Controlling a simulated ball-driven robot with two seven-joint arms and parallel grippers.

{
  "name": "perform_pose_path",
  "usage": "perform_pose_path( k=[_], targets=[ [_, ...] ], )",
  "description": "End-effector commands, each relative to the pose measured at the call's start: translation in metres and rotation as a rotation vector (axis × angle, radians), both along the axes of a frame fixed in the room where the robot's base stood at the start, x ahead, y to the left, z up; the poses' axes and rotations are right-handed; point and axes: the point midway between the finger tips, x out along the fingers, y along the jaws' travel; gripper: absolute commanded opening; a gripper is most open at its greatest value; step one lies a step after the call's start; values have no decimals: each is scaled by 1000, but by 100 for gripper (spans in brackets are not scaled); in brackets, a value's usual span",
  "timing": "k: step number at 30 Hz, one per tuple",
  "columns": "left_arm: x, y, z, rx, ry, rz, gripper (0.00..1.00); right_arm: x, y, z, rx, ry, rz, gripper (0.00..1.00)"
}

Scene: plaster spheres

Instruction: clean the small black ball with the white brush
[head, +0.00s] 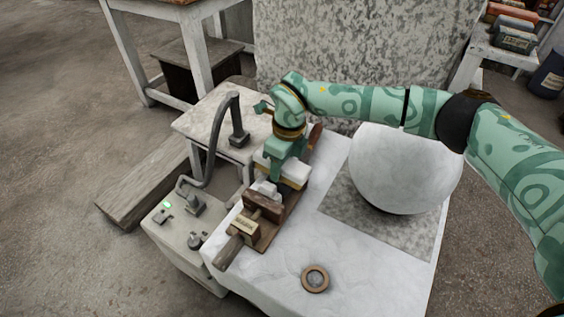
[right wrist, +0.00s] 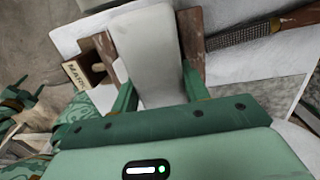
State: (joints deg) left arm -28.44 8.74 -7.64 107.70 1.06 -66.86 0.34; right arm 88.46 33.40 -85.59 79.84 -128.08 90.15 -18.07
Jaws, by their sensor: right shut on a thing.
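My right gripper (head: 281,172) is shut on a pale, slab-shaped thing (head: 297,168) above the brown wooden rack at the table's left side. In the right wrist view the slab (right wrist: 148,45) stands between the two green fingers (right wrist: 160,92). It may be the white brush; I see no clear bristles. I make out no small black ball in either view. A small wooden ring (head: 315,278) with a grey middle lies on the near part of the white table. Green jaws at the left edge of the right wrist view (right wrist: 18,98) look like my left gripper, unclear.
A large white sphere (head: 400,170) stands on a grey mat at the right of the white table (head: 275,255). The wooden rack (head: 262,228) stands at the left. A rasp (right wrist: 265,32) lies beyond my gripper. A side table (head: 205,125) with a bent grey hose stands at the left.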

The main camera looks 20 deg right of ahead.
Motion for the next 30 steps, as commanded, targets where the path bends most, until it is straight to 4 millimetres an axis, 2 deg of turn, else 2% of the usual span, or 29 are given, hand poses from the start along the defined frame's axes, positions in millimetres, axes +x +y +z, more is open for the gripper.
perform_pose_path(
  k=[17,30],
  targets=[
    [-1,0,-3,0,4,0,54,1,2,-9,0,0,0,15],
    [-2,0,-8,0,10,0,54,17,15,-8,1,1,0,15]
  ],
)
